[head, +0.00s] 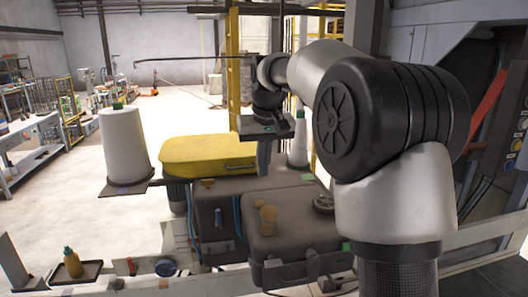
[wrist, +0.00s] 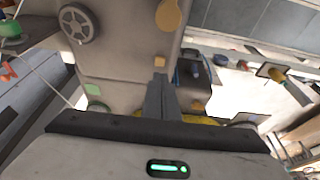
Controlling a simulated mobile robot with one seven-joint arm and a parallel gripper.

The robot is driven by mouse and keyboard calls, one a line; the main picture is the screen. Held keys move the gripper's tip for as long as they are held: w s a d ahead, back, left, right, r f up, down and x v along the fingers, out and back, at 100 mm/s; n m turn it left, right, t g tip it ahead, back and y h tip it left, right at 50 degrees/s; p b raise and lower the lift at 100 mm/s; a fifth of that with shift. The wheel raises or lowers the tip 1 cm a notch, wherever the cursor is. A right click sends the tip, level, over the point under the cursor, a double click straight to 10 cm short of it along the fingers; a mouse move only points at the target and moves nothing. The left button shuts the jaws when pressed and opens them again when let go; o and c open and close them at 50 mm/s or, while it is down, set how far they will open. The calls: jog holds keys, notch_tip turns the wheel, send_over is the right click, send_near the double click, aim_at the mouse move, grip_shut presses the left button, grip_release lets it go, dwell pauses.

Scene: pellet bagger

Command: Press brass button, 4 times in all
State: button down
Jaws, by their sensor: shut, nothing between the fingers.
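A brass-coloured, mushroom-like knob (head: 268,218) stands on top of the grey-brown machine housing (head: 300,235). It looks like the brass button. In the wrist view a brass-coloured rounded piece (wrist: 169,14) shows at the top edge, partly cut off. A small tan square (wrist: 160,62) lies just beyond my fingertips in that view. My gripper (head: 263,173) points down above the back part of the housing, behind the knob. In the wrist view my gripper (wrist: 160,77) has its fingers together with nothing between them. I cannot tell whether the tips touch the housing.
A grey handwheel (head: 323,203) sits on the housing to the right of the knob. A yellow cover (head: 207,155) lies behind to the left. A white cone spool (head: 125,145) stands on a left shelf.

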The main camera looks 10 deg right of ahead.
jog(key=v, duration=0.5)
jog(key=shift+w, duration=0.1)
dwell(2.3)
jog(key=shift+w+f+b, duration=0.8)
jog(key=shift+w+f, duration=0.1)
jog(key=shift+w, duration=0.3)
send_near(260, 202)
jog(key=x, duration=0.5)
jog(key=shift+w+b, duration=0.3)
jog(key=shift+f, duration=0.55)
